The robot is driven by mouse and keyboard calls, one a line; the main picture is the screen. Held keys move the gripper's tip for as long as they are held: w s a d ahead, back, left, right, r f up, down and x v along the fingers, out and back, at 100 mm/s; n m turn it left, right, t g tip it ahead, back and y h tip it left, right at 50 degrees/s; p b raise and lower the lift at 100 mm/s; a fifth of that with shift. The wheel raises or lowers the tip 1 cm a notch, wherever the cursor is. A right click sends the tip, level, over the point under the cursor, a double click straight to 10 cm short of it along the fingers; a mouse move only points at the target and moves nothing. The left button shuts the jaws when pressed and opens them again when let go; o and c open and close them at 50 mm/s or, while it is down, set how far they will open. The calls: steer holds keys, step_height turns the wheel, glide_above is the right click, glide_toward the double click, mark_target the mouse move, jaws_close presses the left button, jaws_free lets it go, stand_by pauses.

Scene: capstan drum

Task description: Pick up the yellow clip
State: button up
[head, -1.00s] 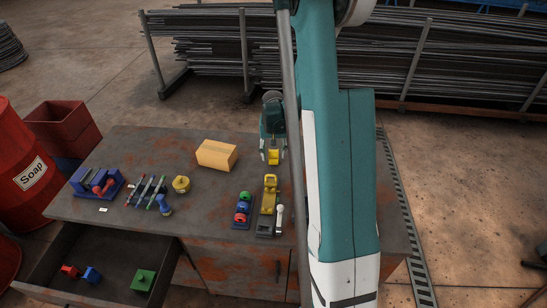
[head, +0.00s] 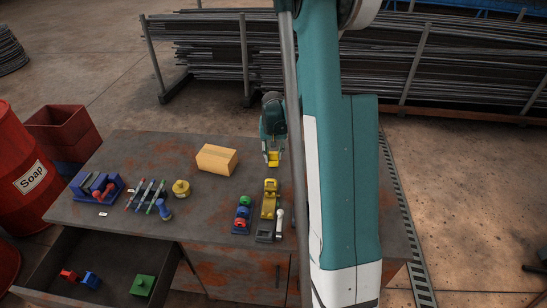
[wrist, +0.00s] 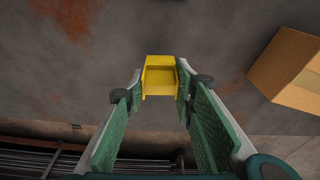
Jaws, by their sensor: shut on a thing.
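The yellow clip (head: 273,159) is at the tips of my gripper (head: 272,151), over the back part of the workbench, right of the cardboard-coloured box. In the wrist view the boxy yellow clip (wrist: 160,79) sits between the two fingertips of my gripper (wrist: 158,84), which are shut on it. I cannot tell whether the clip touches the bench or hangs just above it. My arm covers the right part of the bench in the head view.
The workbench (head: 120,150) carries a box (head: 216,160), a yellow knob (head: 181,188), a blue holder (head: 95,187), several thin rods, a yellow fixture (head: 269,200) and a stack of coloured pieces (head: 241,215). An open drawer (head: 105,265) holds red, blue and green pieces.

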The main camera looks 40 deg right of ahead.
steer(key=shift+r+p, duration=0.3)
steer(key=shift+r, duration=3.95)
